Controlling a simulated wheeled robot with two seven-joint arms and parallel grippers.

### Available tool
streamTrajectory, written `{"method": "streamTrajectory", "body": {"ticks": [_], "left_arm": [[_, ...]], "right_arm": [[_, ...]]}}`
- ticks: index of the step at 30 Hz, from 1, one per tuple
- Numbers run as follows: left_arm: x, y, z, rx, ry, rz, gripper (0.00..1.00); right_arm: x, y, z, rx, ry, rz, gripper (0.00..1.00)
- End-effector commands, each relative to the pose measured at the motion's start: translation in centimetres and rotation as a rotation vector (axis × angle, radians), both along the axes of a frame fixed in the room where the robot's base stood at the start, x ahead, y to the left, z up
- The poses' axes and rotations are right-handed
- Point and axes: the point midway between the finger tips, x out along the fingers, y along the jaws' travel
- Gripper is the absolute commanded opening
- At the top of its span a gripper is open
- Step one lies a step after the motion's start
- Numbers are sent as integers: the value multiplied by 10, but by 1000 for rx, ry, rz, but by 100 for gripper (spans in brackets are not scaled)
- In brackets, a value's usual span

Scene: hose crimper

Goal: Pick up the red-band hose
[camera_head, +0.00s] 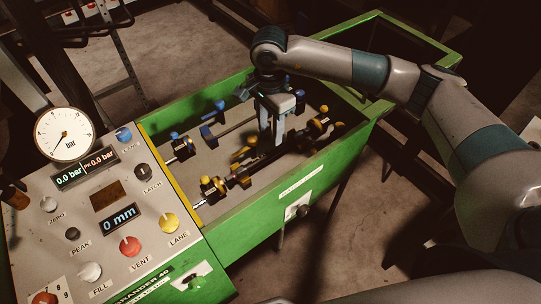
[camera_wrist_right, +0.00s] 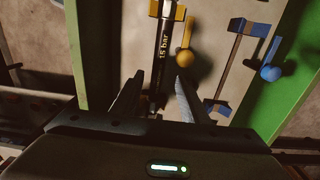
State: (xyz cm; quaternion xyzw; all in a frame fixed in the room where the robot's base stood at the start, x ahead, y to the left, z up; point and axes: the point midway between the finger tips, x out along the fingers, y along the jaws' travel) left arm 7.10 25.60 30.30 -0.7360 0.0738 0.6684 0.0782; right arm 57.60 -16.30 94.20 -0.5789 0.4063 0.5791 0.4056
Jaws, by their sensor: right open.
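My right gripper (camera_head: 272,140) reaches down into the green trough (camera_head: 290,190), over a black hose (camera_head: 262,165) that lies along the trough's near side. In the right wrist view the open fingers (camera_wrist_right: 160,82) stand on either side of this hose (camera_wrist_right: 162,55), which carries a "15 bar" print. The gripper body hides the hose's near part there. I cannot make out a red band on it in either view. My left gripper is not in view.
Yellow clamps (camera_head: 213,187) with knobs hold the hose's line; a yellow lever (camera_wrist_right: 184,58) is close to the right finger. Blue clamps (camera_head: 182,146) stand along the far side. The control panel (camera_head: 105,215) with gauge and knobs is at left. Green walls bound the trough.

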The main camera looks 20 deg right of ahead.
Motion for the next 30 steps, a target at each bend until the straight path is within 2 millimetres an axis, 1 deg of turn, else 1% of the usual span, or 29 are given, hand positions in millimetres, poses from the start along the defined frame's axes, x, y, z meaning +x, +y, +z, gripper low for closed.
{"method": "streamTrajectory", "body": {"ticks": [1, 4, 9, 12, 20, 23, 26, 30], "left_arm": [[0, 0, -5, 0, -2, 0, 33], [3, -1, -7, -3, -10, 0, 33], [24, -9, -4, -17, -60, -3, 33], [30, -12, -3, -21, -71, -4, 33], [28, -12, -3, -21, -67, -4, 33], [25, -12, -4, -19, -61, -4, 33], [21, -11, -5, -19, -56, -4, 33], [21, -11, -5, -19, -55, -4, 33]], "right_arm": [[-1, 0, -12, 0, 2, -1, 41], [0, 0, -25, 1, 1, 0, 41], [0, 0, -36, 1, 0, 1, 41], [0, 0, -37, 1, -1, 1, 41], [0, 0, -37, 1, 0, 1, 41], [-1, 0, -41, 1, 1, 0, 41], [-2, -2, -51, 0, 2, -1, 41], [-4, -4, -69, 0, 3, -1, 41]]}}
